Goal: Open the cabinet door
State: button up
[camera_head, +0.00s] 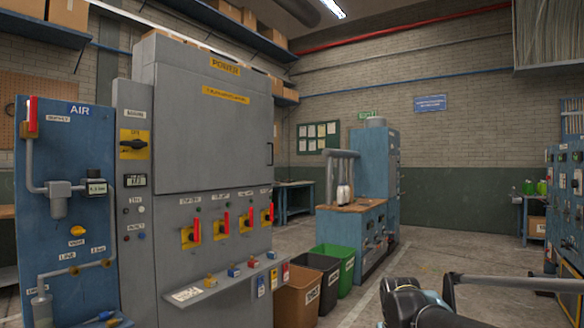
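A tall grey cabinet (133,230) marked POWER stands left of the middle. Its upper front is a large grey door (213,140) with yellow labels, and it looks shut. A dark vertical handle (270,153) is near the door's right edge. Below the door is a row of red-levered switches (223,221) on yellow plates. Part of my arm (420,302) shows at the bottom right, apart from the cabinet and lower than the handle. My gripper's fingers cannot be seen.
A ledge (215,285) with small coloured tags juts from the cabinet's front. Brown, black and green bins (337,266) stand right of it. A blue AIR panel (70,215) is at the left. A blue workbench (358,230) stands behind. Open floor (450,250) lies at the right.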

aim_at(210, 134)
jog(key=z, duration=0.25)
jog(key=k, duration=0.75)
jog(key=z, duration=0.3)
jog(key=i, duration=1.3)
jog(key=u, duration=0.9)
jog(key=i, duration=1.05)
jog(key=u, duration=0.45)
